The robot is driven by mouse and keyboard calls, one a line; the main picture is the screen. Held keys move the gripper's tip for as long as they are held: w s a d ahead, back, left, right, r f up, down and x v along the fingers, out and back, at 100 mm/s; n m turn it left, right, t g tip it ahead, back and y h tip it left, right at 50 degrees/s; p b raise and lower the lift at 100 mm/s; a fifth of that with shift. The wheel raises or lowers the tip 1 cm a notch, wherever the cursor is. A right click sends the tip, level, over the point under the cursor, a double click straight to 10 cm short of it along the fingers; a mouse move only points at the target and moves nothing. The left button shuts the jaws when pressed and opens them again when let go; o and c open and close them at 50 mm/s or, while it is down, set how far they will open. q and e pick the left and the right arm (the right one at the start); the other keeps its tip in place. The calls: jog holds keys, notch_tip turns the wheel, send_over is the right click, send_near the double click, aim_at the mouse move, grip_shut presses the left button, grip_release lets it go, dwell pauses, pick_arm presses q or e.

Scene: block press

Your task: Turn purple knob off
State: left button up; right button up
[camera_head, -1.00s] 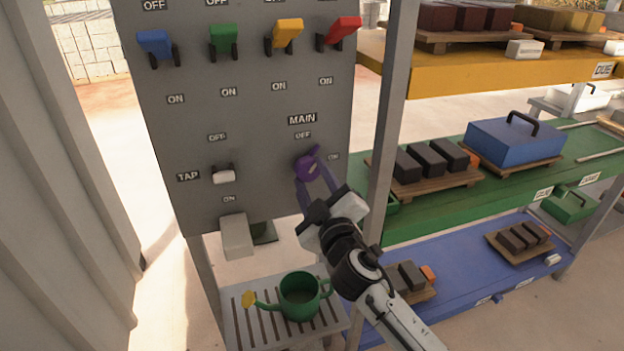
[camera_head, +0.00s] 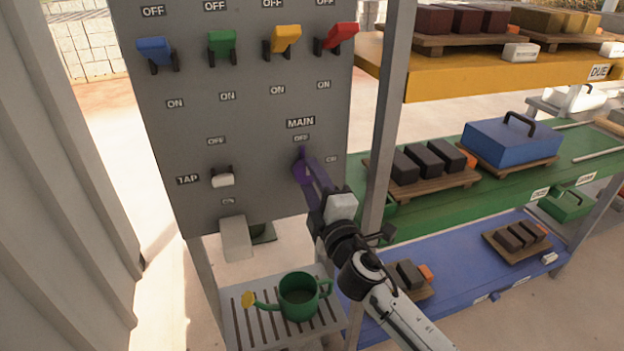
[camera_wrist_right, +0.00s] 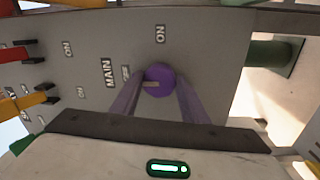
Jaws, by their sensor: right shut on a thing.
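The purple knob (camera_head: 301,172) is on the grey panel under the MAIN label, with OFF printed above it and ON to its upper right. It also shows in the right wrist view (camera_wrist_right: 160,80), round, with a small pale mark on its face. My right gripper (camera_head: 311,172) reaches up to the panel from the lower right. Its two fingers lie on either side of the knob and are shut on it. In the head view the fingers partly hide the knob. My left gripper is not in view.
Blue (camera_head: 155,50), green (camera_head: 222,43), yellow (camera_head: 285,39) and red (camera_head: 336,37) levers line the panel above. A white tap lever (camera_head: 223,180) is left of the knob. A green watering can (camera_head: 299,297) stands below. A grey post (camera_head: 386,120) and shelves are at right.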

dwell(0.4)
jog(key=o, duration=1.1)
jog(key=shift+c, duration=0.2)
jog(key=v, duration=1)
jog(key=shift+s, duration=0.15)
